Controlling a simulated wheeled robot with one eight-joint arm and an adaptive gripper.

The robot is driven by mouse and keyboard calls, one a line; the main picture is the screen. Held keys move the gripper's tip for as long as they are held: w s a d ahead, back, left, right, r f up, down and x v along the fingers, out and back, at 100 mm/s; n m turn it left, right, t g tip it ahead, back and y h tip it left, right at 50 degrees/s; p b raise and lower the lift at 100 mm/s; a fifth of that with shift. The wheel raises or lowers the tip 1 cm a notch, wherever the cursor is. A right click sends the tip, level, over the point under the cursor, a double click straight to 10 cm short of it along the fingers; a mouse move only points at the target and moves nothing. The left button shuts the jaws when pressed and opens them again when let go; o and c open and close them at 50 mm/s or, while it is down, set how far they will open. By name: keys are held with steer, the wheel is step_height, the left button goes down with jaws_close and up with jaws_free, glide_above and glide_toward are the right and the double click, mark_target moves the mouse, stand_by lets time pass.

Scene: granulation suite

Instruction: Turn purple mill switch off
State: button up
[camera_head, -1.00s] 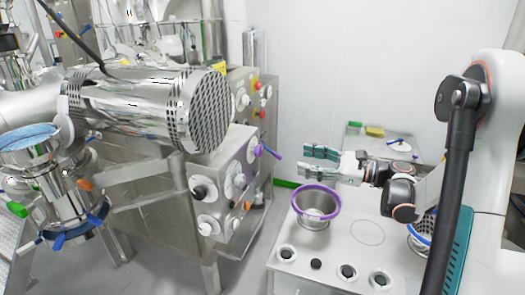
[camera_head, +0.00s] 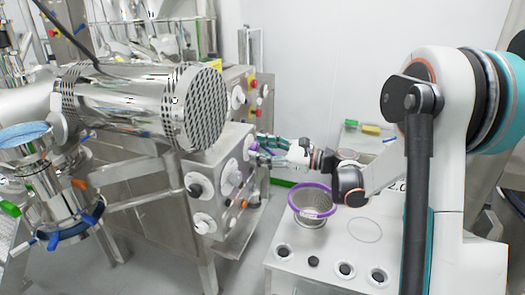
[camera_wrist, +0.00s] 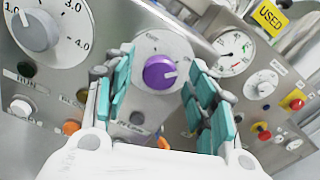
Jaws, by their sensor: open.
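The purple mill switch (camera_wrist: 159,72) is a round knob with a white pointer mark on a pale dial, on the steel control panel (camera_wrist: 190,125). My gripper (camera_wrist: 160,80) is open, with teal-padded fingers on the left and right of the knob in the wrist view. I cannot tell whether the pads touch it. In the head view my gripper (camera_head: 262,151) is at the panel face and hides most of the switch. The pointer tilts toward the upper right in the wrist view.
A large numbered dial (camera_wrist: 38,30), a pressure gauge (camera_wrist: 233,50) and red buttons (camera_wrist: 297,100) are close by on the panels. An orange knob (camera_wrist: 72,127) is below left. A purple-rimmed bowl (camera_head: 312,203) stands on the white table below my arm.

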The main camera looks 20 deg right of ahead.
steer(key=c, duration=1.1)
steer(key=shift+o, duration=0.2)
steer(key=shift+n, duration=0.3)
steer(key=n+b, duration=0.1)
steer(key=n, duration=0.2)
steer(key=shift+f+n+b, duration=0.1)
steer(key=shift+n+b, duration=0.2)
steer(key=shift+n, duration=0.1)
steer(key=n+b, duration=0.1)
steer(key=n, duration=0.3)
steer(key=n+b, duration=0.1)
steer(key=n, duration=0.4)
steer(key=shift+s+n+b, duration=0.1)
steer(key=shift+n+b, duration=0.2)
steer(key=shift+n, duration=2)
